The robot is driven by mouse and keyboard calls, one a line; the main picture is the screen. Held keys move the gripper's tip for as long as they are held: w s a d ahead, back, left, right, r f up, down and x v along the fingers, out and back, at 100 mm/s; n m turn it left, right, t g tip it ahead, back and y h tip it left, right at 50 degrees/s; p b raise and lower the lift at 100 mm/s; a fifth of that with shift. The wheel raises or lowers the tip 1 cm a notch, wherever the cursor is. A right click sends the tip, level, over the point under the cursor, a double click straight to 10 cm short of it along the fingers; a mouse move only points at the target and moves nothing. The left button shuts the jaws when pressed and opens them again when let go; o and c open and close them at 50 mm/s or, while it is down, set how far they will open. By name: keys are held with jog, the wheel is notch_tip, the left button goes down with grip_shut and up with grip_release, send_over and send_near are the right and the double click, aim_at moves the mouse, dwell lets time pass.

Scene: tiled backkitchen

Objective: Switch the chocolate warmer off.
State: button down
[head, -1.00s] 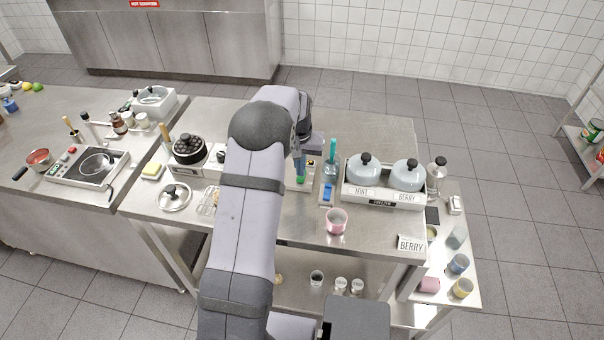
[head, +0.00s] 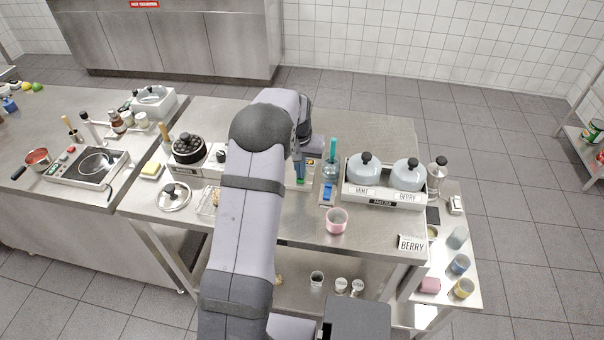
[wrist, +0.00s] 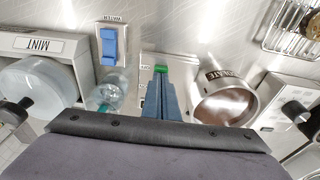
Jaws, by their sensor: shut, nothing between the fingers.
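My gripper (wrist: 161,78) points down at the worktop with its slim blue-grey fingers together and empty. A small green piece (wrist: 161,69) on a pale plate shows right at the fingertips; I cannot tell whether they touch it. It also shows in the head view (head: 300,181). A round metal pot (wrist: 226,100) with a label ending in "OLATE" stands just right of the fingers in the wrist view; my arm hides it in the head view. Which position the chocolate warmer's switch is in cannot be made out.
A blue switch (wrist: 109,45) labelled WATER and a clear bottle (wrist: 108,92) stand close beside the fingers. The white unit with MINT and BERRY pots (head: 383,198) stands further right in the head view, with a pink cup (head: 337,222) in front.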

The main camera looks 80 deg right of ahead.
notch_tip(320, 180, up, 7)
jog(key=p, duration=0.5)
dwell(0.6)
dwell(0.3)
jog(key=shift+y, duration=0.8)
jog(key=a+f, duration=0.2)
jog(key=a, duration=0.1)
jog(key=a+f, duration=0.3)
jog(key=shift+a+f, duration=0.35)
jog(key=shift+y, duration=0.8)
jog(key=a, duration=0.3)
jog(key=a+f, duration=0.1)
jog(key=a, duration=0.4)
jog(key=shift+w+a+f, duration=0.25)
jog(key=shift+a+f, duration=0.05)
jog(key=shift+f, duration=0.1)
jog(key=w+a+r+n, duration=0.3)
jog(key=w+a+n, duration=0.3)
jog(key=a, duration=0.7)
jog(key=w+a+r+n+h+b, duration=0.1)
jog(key=w+a+r+n, duration=0.2)
jog(key=a, duration=1)
jog(key=w+a+r+n+b, duration=0.1)
jog(key=w+a+r+n, duration=0.2)
jog(key=w+a+n, duration=0.6)
jog(key=w+a, duration=0.2)
jog(key=a, duration=0.2)
jog(key=shift+w+a, duration=0.25)
jog(key=shift+w, duration=0.05)
